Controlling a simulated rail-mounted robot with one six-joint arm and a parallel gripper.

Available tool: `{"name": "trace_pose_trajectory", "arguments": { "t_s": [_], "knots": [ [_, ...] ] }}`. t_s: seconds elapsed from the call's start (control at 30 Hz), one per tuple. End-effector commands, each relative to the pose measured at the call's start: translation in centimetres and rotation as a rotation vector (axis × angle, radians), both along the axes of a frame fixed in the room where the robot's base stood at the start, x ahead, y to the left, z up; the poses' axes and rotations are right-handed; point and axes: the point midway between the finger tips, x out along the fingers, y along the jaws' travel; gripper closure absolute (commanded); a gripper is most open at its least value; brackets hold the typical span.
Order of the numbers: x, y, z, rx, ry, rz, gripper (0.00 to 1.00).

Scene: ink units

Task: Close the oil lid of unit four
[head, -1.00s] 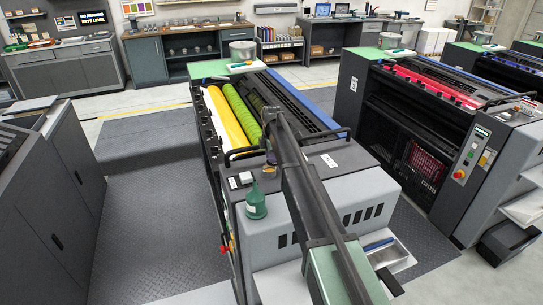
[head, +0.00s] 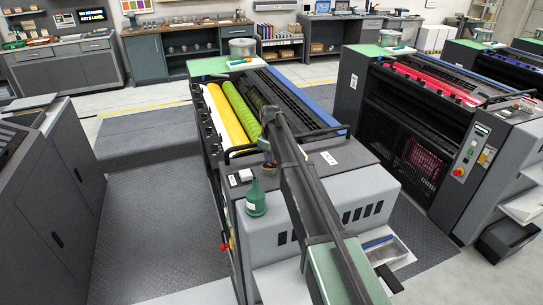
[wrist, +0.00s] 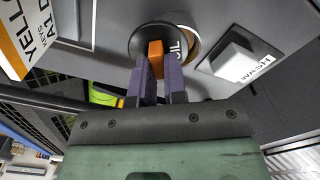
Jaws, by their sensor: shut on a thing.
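In the wrist view my gripper (wrist: 157,85) has its two purple fingers closed on the orange tab (wrist: 155,52) of a round dark oil lid (wrist: 142,36). A pale brass-coloured ring (wrist: 193,40) shows only past the lid's right side, beside lettering ending in "IL". The lid hides the rest of the ring, and I cannot tell whether it lies flat or tilted. In the head view my gripper (head: 268,160) is small at the near end of the unit with yellow rollers (head: 226,115); my arm hides part of that area.
A white-topped block (wrist: 234,62) stands right of the lid, and a "YELLO" label (wrist: 25,38) is at upper left. In the head view a green bottle (head: 256,199) stands beside my arm. A black rail (head: 242,150) runs close by. A unit with red rollers (head: 430,85) stands to the right.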

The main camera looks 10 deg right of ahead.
Motion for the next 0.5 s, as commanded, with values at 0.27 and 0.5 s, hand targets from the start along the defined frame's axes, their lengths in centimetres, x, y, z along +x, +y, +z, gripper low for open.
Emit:
{"name": "trace_pose_trajectory", "arguments": {
  "t_s": [0.27, 0.5],
  "knots": [
    [-0.38, 0.44, -0.01, 0.000, 0.000, -0.254, 1.00],
    [-0.53, 0.81, -0.01, -0.001, 0.001, -0.439, 1.00]
  ]
}}
